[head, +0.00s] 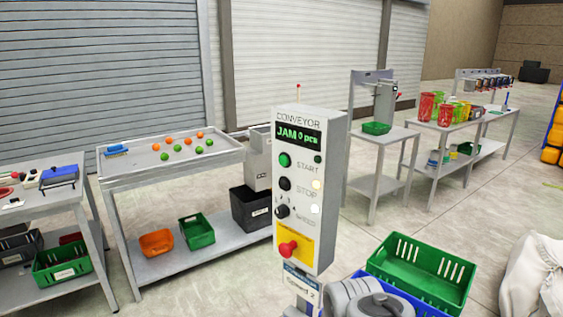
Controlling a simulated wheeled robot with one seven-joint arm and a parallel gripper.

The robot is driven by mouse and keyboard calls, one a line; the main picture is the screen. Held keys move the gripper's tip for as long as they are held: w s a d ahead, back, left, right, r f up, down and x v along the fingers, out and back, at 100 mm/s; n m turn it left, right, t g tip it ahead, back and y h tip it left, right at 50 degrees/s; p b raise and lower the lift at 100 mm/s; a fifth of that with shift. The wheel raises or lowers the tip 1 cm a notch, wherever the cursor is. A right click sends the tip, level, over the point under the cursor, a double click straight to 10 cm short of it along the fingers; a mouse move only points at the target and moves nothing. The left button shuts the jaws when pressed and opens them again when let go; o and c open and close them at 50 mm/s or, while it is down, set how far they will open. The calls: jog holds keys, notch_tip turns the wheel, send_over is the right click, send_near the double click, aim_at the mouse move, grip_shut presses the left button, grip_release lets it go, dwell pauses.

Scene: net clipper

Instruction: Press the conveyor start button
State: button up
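The conveyor control box (334,170) stands upright on a post in the middle of the head view. Its display (299,136) reads "JAM 0 pcs". The green start button (285,160) is on the front face below the display, labelled START. A black stop button (285,184) is under it, then a black speed knob (282,211). A red mushroom button (288,248) sits on a yellow plate at the bottom. Grey rounded parts, probably of my arm, show at the bottom edge by the box. My gripper is not in view, and nothing covers the start button.
A green crate (420,270) sits right of the box's foot, with a blue crate edge below it. A table (125,178) with orange and green balls stands behind at left. A white sack-like shape (535,265) is at far right. Bare floor lies between.

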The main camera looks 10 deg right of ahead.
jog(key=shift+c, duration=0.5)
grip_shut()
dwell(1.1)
